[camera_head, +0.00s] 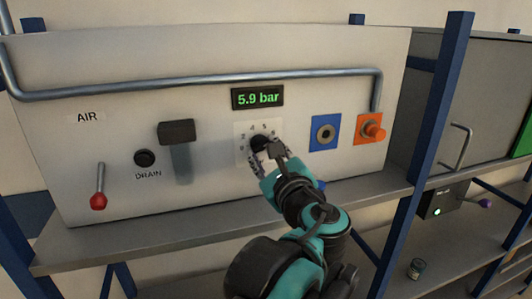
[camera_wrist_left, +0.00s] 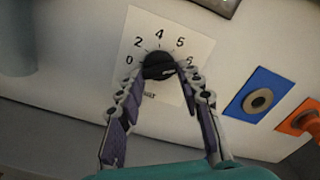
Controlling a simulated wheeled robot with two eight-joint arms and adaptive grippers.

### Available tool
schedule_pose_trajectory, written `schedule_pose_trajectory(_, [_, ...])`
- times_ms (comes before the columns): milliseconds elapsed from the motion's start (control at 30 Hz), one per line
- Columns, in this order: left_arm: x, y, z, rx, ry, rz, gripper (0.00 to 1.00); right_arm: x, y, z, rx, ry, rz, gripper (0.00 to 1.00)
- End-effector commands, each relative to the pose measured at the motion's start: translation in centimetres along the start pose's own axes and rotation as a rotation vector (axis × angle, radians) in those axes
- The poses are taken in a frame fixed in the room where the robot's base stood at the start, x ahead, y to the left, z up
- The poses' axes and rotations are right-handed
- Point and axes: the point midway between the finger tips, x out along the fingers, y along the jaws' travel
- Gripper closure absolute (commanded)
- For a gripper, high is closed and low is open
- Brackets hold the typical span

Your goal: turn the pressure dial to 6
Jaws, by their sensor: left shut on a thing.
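The pressure dial is a black knob (camera_wrist_left: 159,66) on a white square scale plate (camera_wrist_left: 195,45) on the panel. The wrist view shows 0, 2, 4 and further marks around it; its pale pointer line aims to the right, near the last mark. My left gripper (camera_wrist_left: 160,72) has its fingers on both sides of the knob and is shut on it. In the head view my left gripper (camera_head: 262,150) covers the knob's lower right part. The green display (camera_head: 258,96) above the dial reads 5.9 bar. My right gripper is not in view.
Right of the dial are a blue plate with a round port (camera_head: 325,133) and an orange knob (camera_head: 373,130). To the left are a black cylinder part (camera_head: 178,135), a DRAIN button (camera_head: 145,158) and a red-tipped lever (camera_head: 98,200). A metal pipe (camera_head: 210,81) runs above.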

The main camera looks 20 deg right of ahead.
Motion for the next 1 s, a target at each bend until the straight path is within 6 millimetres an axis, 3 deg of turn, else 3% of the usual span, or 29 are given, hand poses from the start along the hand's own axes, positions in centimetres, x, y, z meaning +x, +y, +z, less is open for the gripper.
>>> schedule_pose_trajectory(633, [0.03,-0.03,0.10,0.051,-0.002,-0.001,0.93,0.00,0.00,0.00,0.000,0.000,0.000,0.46])
schedule_pose_trajectory(667, [0.03,-0.03,0.10,0.051,-0.002,-0.001,0.59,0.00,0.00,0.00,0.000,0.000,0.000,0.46])
schedule_pose_trajectory(733, [0.03,-0.02,0.08,0.050,-0.002,-0.001,0.43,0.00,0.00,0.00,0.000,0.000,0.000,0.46])
schedule_pose_trajectory(1000, [-0.01,0.00,0.03,0.049,-0.001,0.000,0.43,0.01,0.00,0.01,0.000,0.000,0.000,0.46])
